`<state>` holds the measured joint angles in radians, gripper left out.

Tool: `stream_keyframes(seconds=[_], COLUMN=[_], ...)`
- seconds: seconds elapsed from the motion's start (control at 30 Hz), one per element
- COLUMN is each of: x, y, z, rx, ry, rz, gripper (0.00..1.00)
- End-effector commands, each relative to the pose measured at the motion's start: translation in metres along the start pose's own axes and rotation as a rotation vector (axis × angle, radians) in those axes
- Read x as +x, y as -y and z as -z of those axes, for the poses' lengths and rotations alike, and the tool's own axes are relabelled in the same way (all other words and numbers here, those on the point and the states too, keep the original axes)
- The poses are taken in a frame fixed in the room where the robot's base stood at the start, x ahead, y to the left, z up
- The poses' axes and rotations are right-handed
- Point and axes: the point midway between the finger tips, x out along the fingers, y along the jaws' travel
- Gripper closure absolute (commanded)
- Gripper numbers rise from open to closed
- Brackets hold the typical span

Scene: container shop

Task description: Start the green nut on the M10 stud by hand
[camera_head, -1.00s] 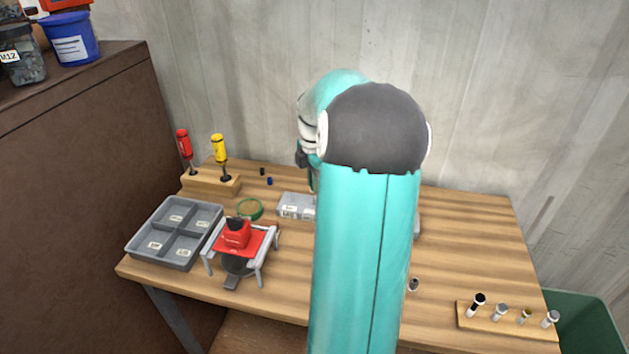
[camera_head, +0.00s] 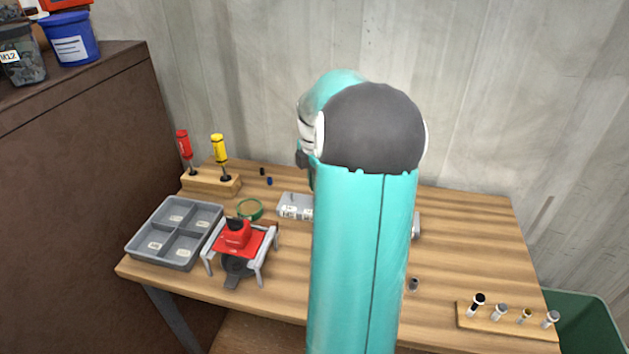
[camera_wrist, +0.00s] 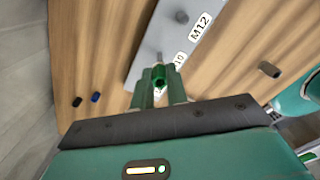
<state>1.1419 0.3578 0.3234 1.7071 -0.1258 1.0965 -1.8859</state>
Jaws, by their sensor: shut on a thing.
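My gripper (camera_wrist: 160,92) is shut on the green nut (camera_wrist: 159,75), which shows between its fingertips in the wrist view. A grey stud (camera_wrist: 157,57) stands just beyond the nut, by a partly hidden label ending in "10" (camera_wrist: 179,60). Nut and stud nearly line up; I cannot tell whether they touch. The studs stand on a light grey block (camera_wrist: 150,38), with a thicker stud (camera_wrist: 182,17) by the M12 label. In the head view the block (camera_head: 284,206) is partly hidden behind my arm, which also hides the nut and fingertips.
A grey divided tray (camera_head: 140,246) and a red-topped stand (camera_head: 237,239) are on the left of the bench. Screwdrivers (camera_head: 219,150) stand in a wooden holder behind. A wooden rack (camera_head: 470,318) with several bolts is at front right. A loose grey piece (camera_wrist: 268,69) lies beside the block.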

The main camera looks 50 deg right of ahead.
Motion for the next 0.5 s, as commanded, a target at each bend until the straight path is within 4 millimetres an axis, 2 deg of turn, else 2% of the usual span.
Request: stream_keyframes(seconds=[0.5], x=[0.0099], y=[0.0001], z=[0.0001], rx=[0.000], ry=[-0.001], rz=[0.001], gripper=[1.00])
